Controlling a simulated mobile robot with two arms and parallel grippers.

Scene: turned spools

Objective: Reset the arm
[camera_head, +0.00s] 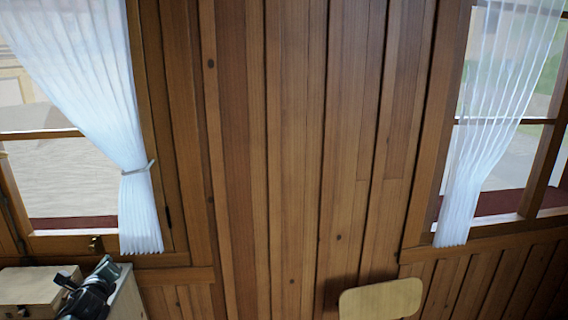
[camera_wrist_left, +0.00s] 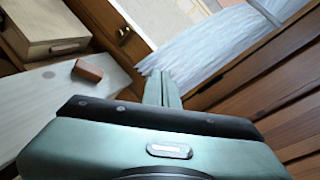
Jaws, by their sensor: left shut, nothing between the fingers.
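My left gripper (camera_wrist_left: 161,88) is in the left wrist view, with its two pale green fingers shut together and nothing between them. It is raised in the air, with the tips clear of any object. Part of my left arm and gripper shows dark at the lower left of the head view, by a wooden box (camera_head: 28,288); its fingertips are hard to make out there. The box also shows at the upper left of the wrist view (camera_wrist_left: 42,32). My right gripper is in neither view.
A small reddish-brown block (camera_wrist_left: 88,70) lies on a pale wooden surface (camera_wrist_left: 75,100) near the box. White curtains (camera_head: 98,95) hang at the windows on a plank wall (camera_head: 290,150). A pale chair back (camera_head: 381,299) stands at the bottom right of centre.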

